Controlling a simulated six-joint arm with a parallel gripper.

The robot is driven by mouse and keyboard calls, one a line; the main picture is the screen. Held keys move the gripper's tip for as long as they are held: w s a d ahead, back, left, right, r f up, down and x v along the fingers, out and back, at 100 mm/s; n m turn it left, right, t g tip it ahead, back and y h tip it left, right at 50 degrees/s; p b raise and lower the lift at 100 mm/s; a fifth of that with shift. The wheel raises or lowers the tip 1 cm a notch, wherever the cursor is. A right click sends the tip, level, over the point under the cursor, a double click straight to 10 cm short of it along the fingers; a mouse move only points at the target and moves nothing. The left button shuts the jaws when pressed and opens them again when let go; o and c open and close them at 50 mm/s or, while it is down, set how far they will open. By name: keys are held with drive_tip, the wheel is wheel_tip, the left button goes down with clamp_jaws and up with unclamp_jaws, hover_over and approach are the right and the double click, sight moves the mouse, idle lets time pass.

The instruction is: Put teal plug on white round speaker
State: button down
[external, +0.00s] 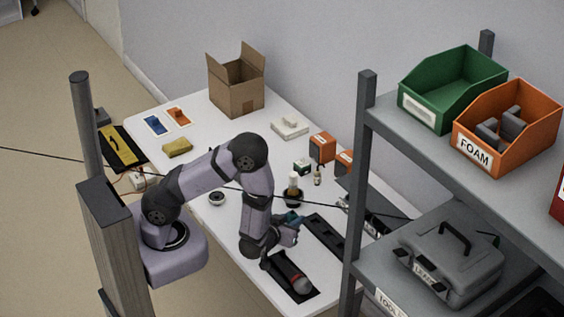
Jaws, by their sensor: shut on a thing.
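My gripper (292,229) is above the right part of the white table, beside a long black tray. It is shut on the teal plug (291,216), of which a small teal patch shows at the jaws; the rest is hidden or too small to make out. The white round speaker (217,194), a small pale ring with a dark centre, lies on the table to the left of my gripper and apart from it. Nothing can be seen resting on it.
A dark tray holds a grey and red tool (301,284) in front of my gripper. Bottles (293,184) and orange boxes (321,148) stand behind. A yellow cloth (177,147) and a cardboard box (236,88) are farther left and back. A grey shelf (430,128) rises at the right.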

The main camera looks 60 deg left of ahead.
drive_tip(key=w+a+r+p, duration=0.35)
drive_tip(key=a+r, duration=0.25)
drive_tip(key=a, duration=0.2)
drive_tip(key=n+g+y+p, duration=0.2)
drive_tip(key=n+y+p, duration=0.1)
drive_tip(key=p, duration=0.2)
hover_over(217, 196)
drive_tip(key=f, duration=0.2)
wheel_tip(217, 196, down, 5)
drive_tip(key=b, duration=0.3)
drive_tip(key=shift+f, duration=2.4)
